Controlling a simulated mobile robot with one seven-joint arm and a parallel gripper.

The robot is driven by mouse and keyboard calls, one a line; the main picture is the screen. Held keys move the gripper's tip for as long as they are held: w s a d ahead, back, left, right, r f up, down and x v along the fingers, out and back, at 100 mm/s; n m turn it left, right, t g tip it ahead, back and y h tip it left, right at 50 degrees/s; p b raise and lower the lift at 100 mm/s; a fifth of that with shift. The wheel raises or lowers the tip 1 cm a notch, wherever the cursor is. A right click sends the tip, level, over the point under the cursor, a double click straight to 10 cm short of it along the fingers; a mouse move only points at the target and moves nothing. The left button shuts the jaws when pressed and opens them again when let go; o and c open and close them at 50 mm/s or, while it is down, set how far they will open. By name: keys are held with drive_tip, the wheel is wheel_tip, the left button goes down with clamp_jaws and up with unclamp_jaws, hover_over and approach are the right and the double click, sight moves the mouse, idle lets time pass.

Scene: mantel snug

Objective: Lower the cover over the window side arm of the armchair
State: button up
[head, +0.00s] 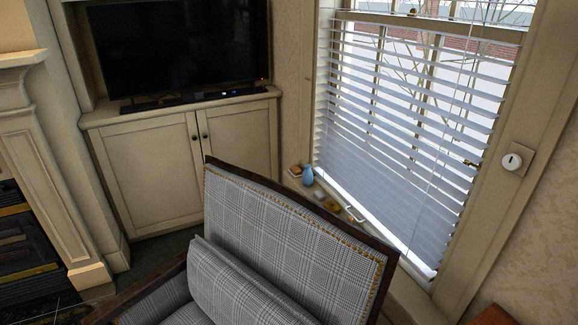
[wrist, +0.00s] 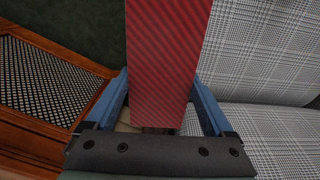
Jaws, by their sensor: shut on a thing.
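The armchair (head: 290,235) has grey-and-white checked cloth and a dark wooden frame with brass studs. Its tall back faces me in the head view, and the window side arm is hidden there. The wrist view shows its checked upholstery (wrist: 265,130) on the right. The cover (wrist: 165,60) is a red strip with dark diagonal stripes, filling the middle of the wrist view. My gripper (wrist: 160,82), with blue fingers, is shut on the cover, one finger along each side. The cover hides what lies under it, so I cannot tell whether it touches the arm.
A wooden piece with a lattice panel (wrist: 50,80) stands left of the cover in the wrist view. The window (head: 400,120) with white blinds is at the right; its sill holds a blue vase (head: 308,176) and small items. A cabinet (head: 185,170) with a television stands behind.

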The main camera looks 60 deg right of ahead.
drive_tip(key=shift+f+b, duration=1.15)
drive_tip(key=shift+f, duration=0.8)
drive_tip(key=o, duration=1.1)
wheel_tip(320, 180, up, 13)
drive_tip(key=p, duration=0.3)
